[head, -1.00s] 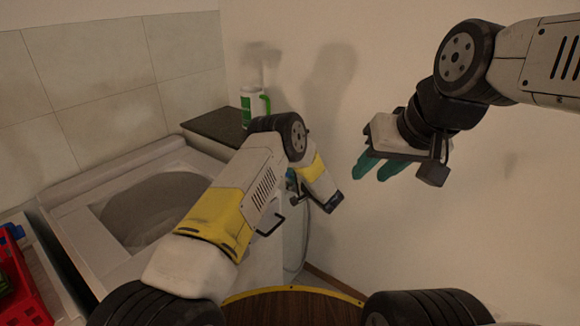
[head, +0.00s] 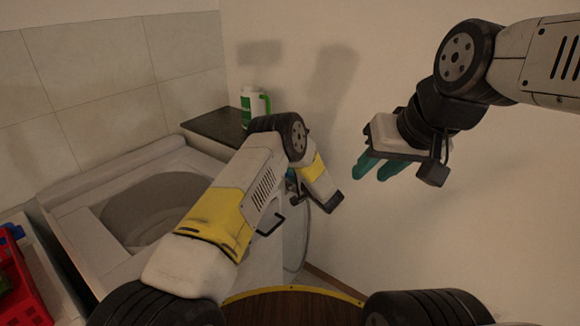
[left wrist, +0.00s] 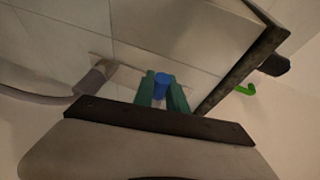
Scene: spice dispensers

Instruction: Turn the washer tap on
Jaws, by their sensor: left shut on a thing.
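The tap's blue knob (left wrist: 163,79) shows in the left wrist view, on the side of the pale washer area. My left gripper (left wrist: 162,95) has its green fingers on both sides of the knob and is shut on it. In the head view my left forearm and wrist hide most of the left gripper and the tap; only a small blue-green patch shows. My right gripper (head: 378,172) is open and empty, raised in front of the bare wall at the right.
A pale washer (head: 82,212) with a round recessed top stands at the left. A white and green jug (head: 247,106) stands on a dark countertop (head: 212,124). A red basket (head: 22,283) is at the far left. In the left wrist view a grey hose (left wrist: 45,98) leads to a connector.

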